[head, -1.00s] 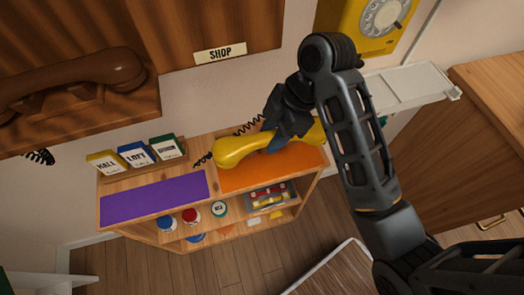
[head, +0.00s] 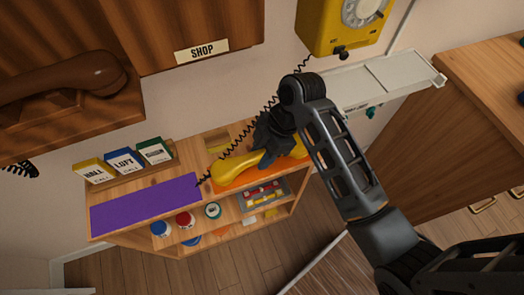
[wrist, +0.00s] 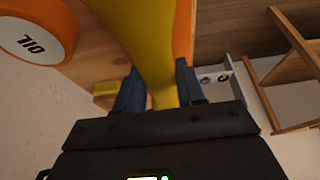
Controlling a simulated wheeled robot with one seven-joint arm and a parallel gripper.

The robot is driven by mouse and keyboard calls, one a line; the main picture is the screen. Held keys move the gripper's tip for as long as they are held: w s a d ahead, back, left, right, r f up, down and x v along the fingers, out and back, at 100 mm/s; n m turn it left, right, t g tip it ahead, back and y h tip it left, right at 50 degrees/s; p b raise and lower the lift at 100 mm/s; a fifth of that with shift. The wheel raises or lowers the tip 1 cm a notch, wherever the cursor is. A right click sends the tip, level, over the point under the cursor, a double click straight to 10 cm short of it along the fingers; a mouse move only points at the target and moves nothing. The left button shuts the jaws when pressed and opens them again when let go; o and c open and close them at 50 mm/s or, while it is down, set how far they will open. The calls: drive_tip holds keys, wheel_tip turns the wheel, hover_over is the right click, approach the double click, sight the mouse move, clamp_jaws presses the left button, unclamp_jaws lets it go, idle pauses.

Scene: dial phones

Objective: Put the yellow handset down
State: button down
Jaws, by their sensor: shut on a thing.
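My gripper (head: 268,156) is shut on the yellow handset (head: 228,173) at its middle grip. The handset lies lengthwise over the orange mat (head: 236,184) on the right part of the shelf top; I cannot tell whether it touches the mat. In the wrist view the handset (wrist: 148,45) runs between my two blue fingers, with an orange strip of the mat (wrist: 183,35) beside it. A black coiled cord runs up from the handset area towards the yellow wall phone (head: 325,38). My gripper hides part of the handset's right half.
A purple mat (head: 145,204) covers the shelf top's left part, with several card boxes (head: 122,163) behind it. Jars and a tray (head: 262,195) sit on the lower shelf. A brown handset (head: 65,82) rests at upper left. A grey ledge (head: 375,84) and wooden cabinet (head: 440,130) stand at right.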

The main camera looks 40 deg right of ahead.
drive_tip(key=c, duration=0.7)
unclamp_jaws()
drive_tip(key=shift+f, duration=0.1)
drive_tip(key=p+v, duration=0.1)
drive_tip(key=v, duration=0.9)
drive_tip(key=shift+r+p, duration=0.35)
drive_tip(key=shift+p, duration=0.05)
drive_tip(key=shift+p+v, duration=0.85)
drive_tip(key=shift+p, duration=0.05)
drive_tip(key=shift+f, duration=0.1)
